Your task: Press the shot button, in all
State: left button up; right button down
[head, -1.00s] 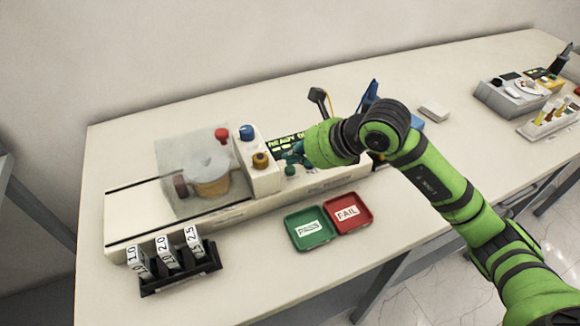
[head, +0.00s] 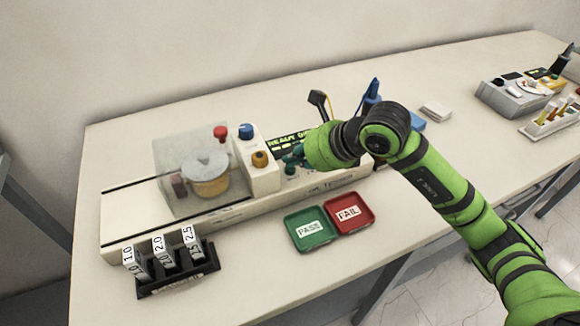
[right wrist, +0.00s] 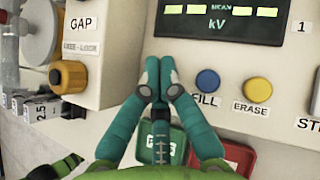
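The tester's control panel (right wrist: 245,65) fills much of the right wrist view. My right gripper (right wrist: 160,78) is in front of it, its two teal fingertips drawn together with nothing seen between them. A blue FILL button (right wrist: 207,80) and a yellow ERASE button (right wrist: 258,90) lie to the right of the fingertips. I read no shot label; the fingers cover part of the panel. In the head view my right gripper (head: 291,160) is at the panel, below the green-lit display (head: 284,142). I cannot tell if the tips touch the panel. My left gripper is out of view.
A blue knob (head: 246,131) and an orange knob (head: 260,159) stand left of the panel. A clear cover encloses a yellow cup (head: 208,182). Green PASS (head: 309,238) and red FAIL (head: 350,217) trays lie in front, beside a black gauge rack (head: 180,278).

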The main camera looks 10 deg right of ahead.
aim_at(295, 169)
jog(key=shift+f+b, duration=0.3)
jog(key=shift+r, duration=0.1)
dwell(0.5)
jog(key=shift+r+p, duration=0.45)
jog(key=shift+r, duration=0.3)
jog(key=shift+r+p, duration=1.55)
jog(key=shift+r, duration=1)
